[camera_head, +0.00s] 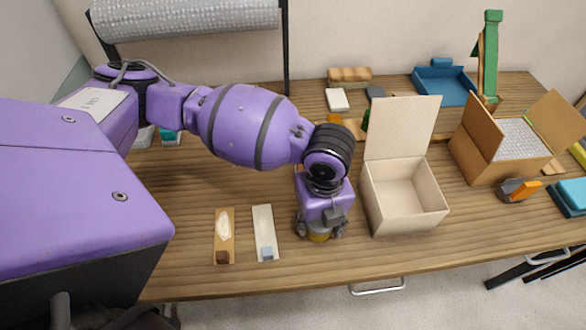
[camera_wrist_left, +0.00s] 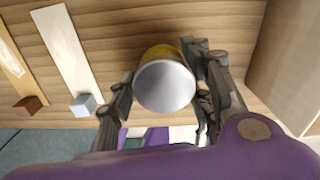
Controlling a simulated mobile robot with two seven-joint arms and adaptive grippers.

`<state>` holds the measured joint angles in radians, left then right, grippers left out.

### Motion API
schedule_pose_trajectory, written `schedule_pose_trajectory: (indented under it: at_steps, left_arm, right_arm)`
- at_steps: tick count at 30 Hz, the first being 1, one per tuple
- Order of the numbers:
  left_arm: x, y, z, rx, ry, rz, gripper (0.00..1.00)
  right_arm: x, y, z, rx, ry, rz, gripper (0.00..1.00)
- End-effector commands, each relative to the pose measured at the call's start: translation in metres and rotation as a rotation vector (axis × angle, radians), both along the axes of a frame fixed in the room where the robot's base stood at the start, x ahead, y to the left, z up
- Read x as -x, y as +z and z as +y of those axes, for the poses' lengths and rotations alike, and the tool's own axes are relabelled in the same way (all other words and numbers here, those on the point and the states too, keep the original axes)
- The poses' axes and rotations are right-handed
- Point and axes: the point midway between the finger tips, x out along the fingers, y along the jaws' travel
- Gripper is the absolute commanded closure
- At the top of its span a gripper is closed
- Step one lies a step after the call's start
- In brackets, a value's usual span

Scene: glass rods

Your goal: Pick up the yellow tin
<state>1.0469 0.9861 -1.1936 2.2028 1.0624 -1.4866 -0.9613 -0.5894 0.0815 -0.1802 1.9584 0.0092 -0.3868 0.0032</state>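The yellow tin (camera_head: 319,237) stands on the wooden table near its front edge, just left of the open cream box. Only its lower part shows in the head view, under my left gripper (camera_head: 320,230). In the left wrist view the tin (camera_wrist_left: 165,84) shows its round silver end, with a strip of yellow side behind it. My left gripper (camera_wrist_left: 165,90) points down with its dark fingers on both sides of the tin, and they appear to touch it. The tin looks upright and still at table level. My right gripper is not in view.
The open cream box (camera_head: 378,205) stands close on the right. Two flat strips, one brown (camera_head: 225,226) and one white (camera_head: 262,222), lie to the left. A cardboard box (camera_head: 466,155), a blue tray (camera_head: 437,90) and a green-topped stand (camera_head: 490,50) are further right.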

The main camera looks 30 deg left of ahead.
Motion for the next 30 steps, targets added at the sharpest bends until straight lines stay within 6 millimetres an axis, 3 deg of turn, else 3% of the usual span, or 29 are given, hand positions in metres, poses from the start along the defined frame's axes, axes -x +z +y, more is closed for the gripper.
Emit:
schedule_pose_trajectory:
  at_steps: [1, 6, 17, 23, 30]
  left_arm:
    - [-0.001, 0.001, 0.000, 0.000, -0.001, -0.003, 0.65]
    - [-0.001, 0.001, 0.000, -0.001, -0.001, -0.004, 0.86]
    - [-0.002, 0.008, -0.001, 0.000, -0.001, -0.006, 0.86]
    - [-0.003, 0.032, -0.001, 0.001, -0.002, -0.008, 0.86]
    - [0.019, 0.077, -0.031, 0.004, -0.008, -0.009, 0.86]
  right_arm:
    - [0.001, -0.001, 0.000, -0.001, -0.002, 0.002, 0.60]
    - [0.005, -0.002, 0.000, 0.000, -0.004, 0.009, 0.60]
    - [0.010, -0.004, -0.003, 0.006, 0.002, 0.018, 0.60]
    - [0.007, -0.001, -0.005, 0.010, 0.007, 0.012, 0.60]
    - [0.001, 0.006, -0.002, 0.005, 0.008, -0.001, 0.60]
